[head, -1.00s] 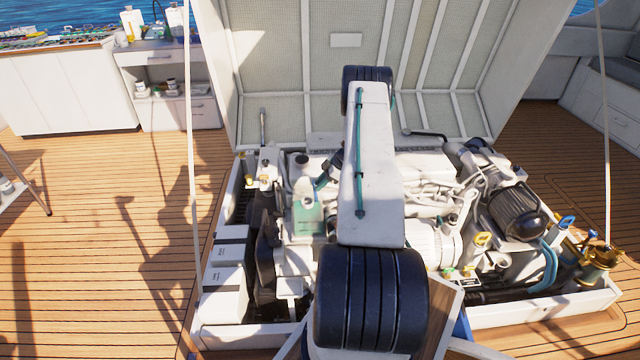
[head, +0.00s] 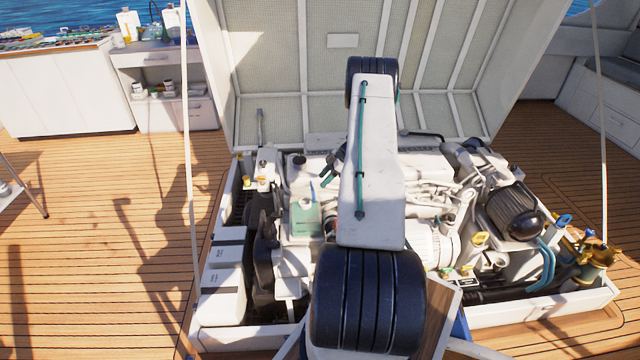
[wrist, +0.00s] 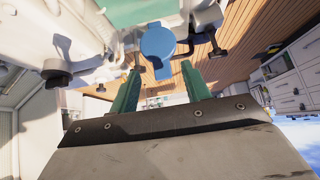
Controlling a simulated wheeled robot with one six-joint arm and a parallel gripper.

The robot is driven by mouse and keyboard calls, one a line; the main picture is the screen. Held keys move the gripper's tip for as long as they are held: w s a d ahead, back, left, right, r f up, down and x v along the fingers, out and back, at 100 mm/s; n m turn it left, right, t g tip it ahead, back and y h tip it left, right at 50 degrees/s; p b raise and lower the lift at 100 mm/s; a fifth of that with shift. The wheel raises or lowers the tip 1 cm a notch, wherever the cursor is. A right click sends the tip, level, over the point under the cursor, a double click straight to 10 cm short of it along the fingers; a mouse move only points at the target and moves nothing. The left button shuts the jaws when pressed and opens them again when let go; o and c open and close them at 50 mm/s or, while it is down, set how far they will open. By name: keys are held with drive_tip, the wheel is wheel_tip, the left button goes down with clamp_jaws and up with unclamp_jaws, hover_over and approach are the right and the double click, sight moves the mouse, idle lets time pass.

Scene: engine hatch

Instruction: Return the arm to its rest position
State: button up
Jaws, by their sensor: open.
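My arm reaches forward over the engine (head: 430,205), its white link (head: 372,160) crossing the middle of the head view. My gripper (head: 328,175) shows only in part beside that link, above the engine's left half. In the wrist view, my gripper (wrist: 161,72) has its two teal fingers spread apart. A blue round cap-like part (wrist: 160,42) appears between and just beyond the fingertips. I cannot tell whether they touch it. Nothing is clearly held.
The raised hatch lid (head: 270,80) stands close behind my arm. Thin stays (head: 187,130) rise at both sides. White batteries (head: 218,290) sit left in the bay. A cabinet (head: 170,95) stands back left. The left deck (head: 90,240) is largely clear.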

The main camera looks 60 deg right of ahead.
drive_tip(key=v, duration=0.3)
drive_tip(key=shift+s+d+r, duration=0.1)
drive_tip(key=shift+s+r, duration=0.05)
drive_tip(key=shift+r, duration=0.05)
drive_tip(key=shift+m, duration=0.3)
